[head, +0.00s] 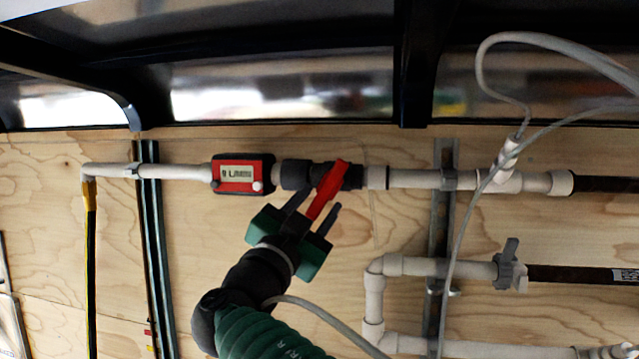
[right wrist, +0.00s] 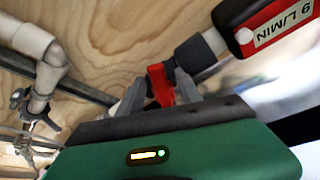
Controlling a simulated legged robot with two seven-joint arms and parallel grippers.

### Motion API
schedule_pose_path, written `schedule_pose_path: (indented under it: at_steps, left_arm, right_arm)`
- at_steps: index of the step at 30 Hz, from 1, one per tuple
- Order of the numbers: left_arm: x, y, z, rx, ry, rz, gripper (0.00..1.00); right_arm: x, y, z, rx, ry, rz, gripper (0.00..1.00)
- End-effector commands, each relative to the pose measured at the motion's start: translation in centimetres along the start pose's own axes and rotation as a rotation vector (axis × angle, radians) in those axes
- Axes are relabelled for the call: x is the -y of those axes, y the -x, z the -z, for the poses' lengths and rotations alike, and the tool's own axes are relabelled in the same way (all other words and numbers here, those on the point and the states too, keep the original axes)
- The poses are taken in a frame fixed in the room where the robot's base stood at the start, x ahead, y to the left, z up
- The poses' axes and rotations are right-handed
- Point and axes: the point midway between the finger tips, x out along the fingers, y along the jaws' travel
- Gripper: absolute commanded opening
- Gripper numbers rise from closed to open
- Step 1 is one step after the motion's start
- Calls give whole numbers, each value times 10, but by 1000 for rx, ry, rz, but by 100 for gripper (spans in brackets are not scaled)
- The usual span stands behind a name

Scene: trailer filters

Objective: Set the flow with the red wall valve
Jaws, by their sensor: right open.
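The red valve handle (head: 328,188) sits on a black valve body (head: 351,176) in the white pipe run along the plywood wall. The handle slants from upper right to lower left. My right gripper (head: 318,207) is open, with its two grey fingers on either side of the handle's lower part. In the right wrist view the red handle (right wrist: 160,85) stands between the fingers (right wrist: 150,92); whether they touch it I cannot tell. A red flow meter (head: 239,174) with a small display is left of the valve. Its label reads 9 L/MIN in the right wrist view (right wrist: 268,30). My left gripper is not in view.
A grey valve (head: 509,265) is on a lower white pipe at right. A pale hose (head: 560,40) loops at upper right and hangs down. Metal wall struts (head: 441,220) stand behind the pipes. A yellow-and-black hose (head: 91,260) hangs at left.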

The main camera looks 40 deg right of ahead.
Motion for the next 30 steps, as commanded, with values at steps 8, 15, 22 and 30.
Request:
schedule_pose_path:
  at_steps: [8,15,22,30]
  left_arm:
    - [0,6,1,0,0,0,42]
    - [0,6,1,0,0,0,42]
    - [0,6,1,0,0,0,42]
    - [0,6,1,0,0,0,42]
  right_arm:
    - [-1,-11,-1,1,0,0,42]
    - [-1,-11,0,1,0,0,24]
    - [-1,-11,-1,1,1,0,0]
    - [0,-11,-1,1,1,0,0]
